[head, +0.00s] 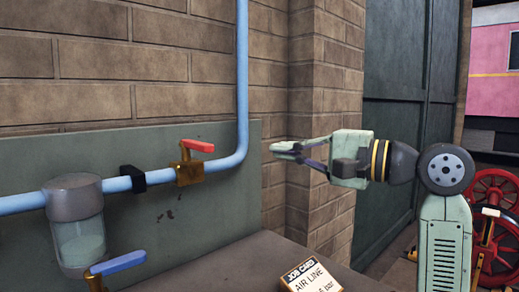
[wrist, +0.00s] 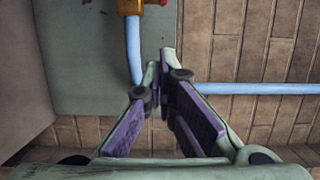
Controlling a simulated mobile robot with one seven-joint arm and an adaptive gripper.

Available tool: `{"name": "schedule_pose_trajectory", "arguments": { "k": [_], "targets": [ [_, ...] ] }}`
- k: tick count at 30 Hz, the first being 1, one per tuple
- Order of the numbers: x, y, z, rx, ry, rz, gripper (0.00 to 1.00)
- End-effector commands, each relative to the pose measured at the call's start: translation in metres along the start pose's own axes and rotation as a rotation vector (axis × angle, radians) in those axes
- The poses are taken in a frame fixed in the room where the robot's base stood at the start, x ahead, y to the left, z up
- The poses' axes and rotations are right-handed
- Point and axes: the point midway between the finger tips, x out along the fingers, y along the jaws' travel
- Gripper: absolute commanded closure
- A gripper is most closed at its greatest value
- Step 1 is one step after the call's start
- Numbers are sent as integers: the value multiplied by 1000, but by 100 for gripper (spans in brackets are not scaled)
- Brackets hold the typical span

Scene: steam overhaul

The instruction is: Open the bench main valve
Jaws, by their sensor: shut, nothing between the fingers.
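A brass valve (head: 190,172) with a red lever (head: 199,146) sits on the blue pipe along the back panel. The lever sticks out to the right above the valve body; I cannot tell its exact angle to the pipe. A second valve, with a blue lever (head: 118,263), is at the lower left. No label shows which one is the bench main valve. My gripper (head: 273,150) is shut and empty, right of the red lever and apart from it, pointing left. In the wrist view, my fingertips (wrist: 161,60) are together below the brass valve (wrist: 130,6), whose red part is cut off.
The blue pipe (head: 242,70) bends upward between the red lever and my gripper. A glass filter bowl (head: 80,240) hangs on the left. A job card (head: 310,275) reading "AIR LINE" stands on the bench (head: 225,268). A brick pillar (head: 325,100) is behind my gripper.

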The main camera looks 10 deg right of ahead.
Motion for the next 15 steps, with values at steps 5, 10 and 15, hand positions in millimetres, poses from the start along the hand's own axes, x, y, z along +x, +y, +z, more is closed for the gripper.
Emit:
{"name": "schedule_pose_trajectory", "arguments": {
  "k": [5, 10, 15],
  "targets": [
    [33, -2, 1, 0, -2, 1, 100],
    [70, -2, 1, 0, -3, 2, 100],
    [93, -2, 11, -5, 1, 1, 100]
  ]
}}
